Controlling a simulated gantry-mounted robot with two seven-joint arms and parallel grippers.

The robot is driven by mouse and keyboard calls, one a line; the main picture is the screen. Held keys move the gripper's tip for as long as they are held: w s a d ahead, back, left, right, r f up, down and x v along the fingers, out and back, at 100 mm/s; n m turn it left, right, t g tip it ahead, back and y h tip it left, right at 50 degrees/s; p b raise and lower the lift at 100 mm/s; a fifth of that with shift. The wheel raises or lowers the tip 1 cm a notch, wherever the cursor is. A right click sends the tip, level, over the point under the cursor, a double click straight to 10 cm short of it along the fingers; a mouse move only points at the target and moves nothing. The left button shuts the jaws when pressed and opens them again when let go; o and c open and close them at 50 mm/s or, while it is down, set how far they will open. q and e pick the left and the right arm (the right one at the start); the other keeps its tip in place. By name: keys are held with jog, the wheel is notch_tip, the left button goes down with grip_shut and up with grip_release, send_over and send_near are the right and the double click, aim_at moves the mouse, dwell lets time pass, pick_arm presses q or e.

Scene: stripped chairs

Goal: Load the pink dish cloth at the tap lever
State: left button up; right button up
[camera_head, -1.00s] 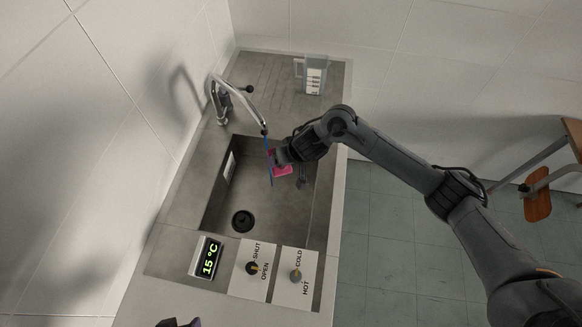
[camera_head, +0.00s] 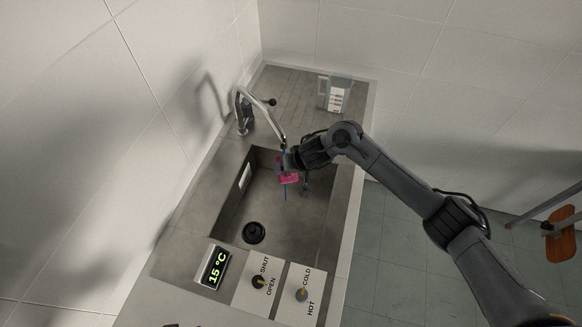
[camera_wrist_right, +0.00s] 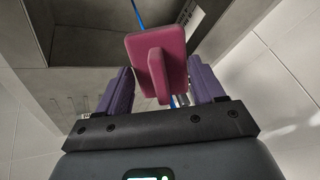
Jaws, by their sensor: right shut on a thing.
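The pink dish cloth (camera_head: 288,178) shows as a flat block with a raised tab. My right gripper (camera_head: 289,162) is shut on it, over the sink under the spout end. In the right wrist view the cloth (camera_wrist_right: 178,43) stands between the purple fingers of the right gripper (camera_wrist_right: 160,88). The tap (camera_head: 243,110) stands at the sink's far left corner, with a black-tipped lever (camera_head: 272,102) to its right. A thin blue line runs down from the spout past the cloth; it looks like water. My left gripper is not in view.
The sink basin (camera_head: 225,218) has a black drain (camera_head: 254,232). A 15 °C display (camera_head: 214,268), a shut/open knob (camera_head: 258,281) and a cold/hot knob (camera_head: 302,295) line the near edge. A clear jug (camera_head: 336,93) stands at the back right.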

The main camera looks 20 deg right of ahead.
jog(key=shift+s, duration=0.1)
jog(key=s+p, duration=0.1)
jog(key=s+d+p, duration=0.1)
jog(key=shift+r+p, duration=0.15)
jog(key=shift+p, duration=0.2)
jog(key=shift+s+d+f+p, duration=0.1)
jog(key=shift+s+d+p, duration=0.3)
jog(key=shift+s+p, duration=0.35)
jog(key=shift+s+d+f+p, duration=0.1)
jog(key=shift+s+d+p, duration=0.35)
jog(key=shift+s, duration=0.5)
jog(key=shift+s+d+p, duration=0.3)
jog(key=shift+s+p, duration=0.45)
jog(key=shift+s, duration=0.1)
jog(key=shift+r, duration=0.1)
jog(key=s+d+r+p, duration=0.2)
jog(key=s+r+p, duration=0.2)
jog(key=p, duration=0.3)
jog(key=shift+s+p, duration=0.3)
jog(key=shift+p, duration=0.1)
